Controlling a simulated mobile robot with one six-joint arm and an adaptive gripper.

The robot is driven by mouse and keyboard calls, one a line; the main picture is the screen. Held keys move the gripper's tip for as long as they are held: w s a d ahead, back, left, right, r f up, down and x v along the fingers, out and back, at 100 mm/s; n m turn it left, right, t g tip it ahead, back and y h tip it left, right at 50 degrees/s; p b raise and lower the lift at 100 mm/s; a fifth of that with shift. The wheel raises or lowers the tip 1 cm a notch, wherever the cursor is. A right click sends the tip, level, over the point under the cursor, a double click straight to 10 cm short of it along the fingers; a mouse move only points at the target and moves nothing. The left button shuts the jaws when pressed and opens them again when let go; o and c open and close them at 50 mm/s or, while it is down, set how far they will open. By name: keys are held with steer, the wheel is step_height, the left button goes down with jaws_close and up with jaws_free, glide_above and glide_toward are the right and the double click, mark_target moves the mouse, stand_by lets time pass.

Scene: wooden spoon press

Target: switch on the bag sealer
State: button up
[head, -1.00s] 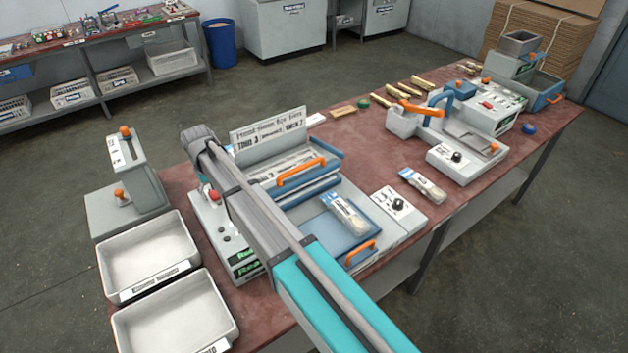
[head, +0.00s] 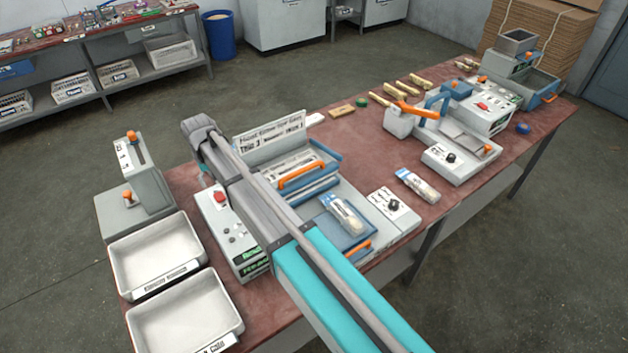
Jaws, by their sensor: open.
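The machine at the bench's near end is grey and blue, with an upright sign (head: 270,140), an orange handle (head: 302,174) and a lower blue tray holding a bagged item (head: 342,212). I take it for the bag sealer (head: 355,188), but its lettering is not clear enough to confirm this. Its left panel carries a red button (head: 220,197), several small controls and green-lettered displays (head: 252,262). A dark knob (head: 393,205) is on its right panel. My grey and teal arm crosses over the machine, its wrist beyond the left panel. My gripper's fingers are hidden behind it.
Two white bins (head: 155,250) and a grey stand with orange knobs (head: 133,185) are at left. Another bagged item (head: 417,186) lies right of the machine.

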steer(key=shift+r+p, duration=3.35)
steer(key=shift+r, duration=0.35)
steer(key=shift+m, duration=0.9)
steer(key=d+f+b, duration=0.1)
steer(key=d, duration=0.4)
steer(key=s+d+f+b, duration=0.1)
steer(key=d, duration=0.4)
steer(key=s+d+f+b, duration=0.1)
steer(key=d, duration=0.4)
steer(key=shift+d, duration=0.15)
steer(key=s+d+f+m+b, duration=0.1)
steer(key=s+d, duration=0.1)
steer(key=d, duration=0.5)
steer(key=s+d+f+m+b, duration=0.1)
steer(key=s+d, duration=0.2)
steer(key=d, duration=0.4)
steer(key=shift+d+f, duration=0.15)
steer(key=shift+d, duration=0.2)
steer(key=shift+s, duration=0.1)
steer(key=s+d+m, duration=0.2)
steer(key=s+d, duration=0.7)
steer(key=d, duration=0.3)
steer(key=shift+s+d, duration=0.15)
steer(key=shift+d, duration=0.2)
